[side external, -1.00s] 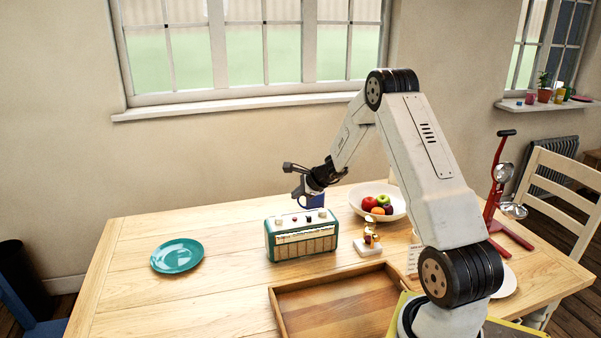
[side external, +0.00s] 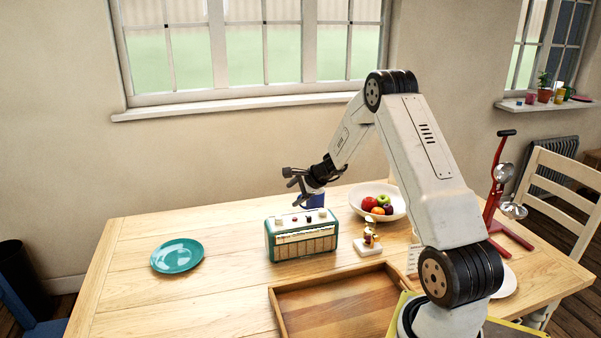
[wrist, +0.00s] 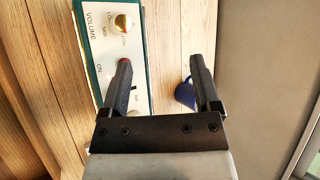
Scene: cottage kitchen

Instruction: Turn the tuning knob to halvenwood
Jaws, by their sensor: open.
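A teal and cream radio (side external: 301,246) stands on the table with small knobs on its top and a pale dial strip on its front; station names are too small to read. In the wrist view its top panel (wrist: 104,52) shows a brass knob (wrist: 122,22) by the word VOLUME, a red button (wrist: 124,61) partly behind one finger, and a pale knob (wrist: 133,116) low down, partly hidden. I cannot tell which one is the tuning knob. My gripper (side external: 297,197) is open and empty above the radio's back edge, with one finger over the panel and the other beyond it.
A blue mug (side external: 312,202) stands close behind the radio, partly hidden by my gripper. A figurine (side external: 369,240) and a fruit bowl (side external: 361,208) are to the right. A wooden tray (side external: 281,310) lies in front. A teal plate (side external: 177,256) is left, with clear table around it.

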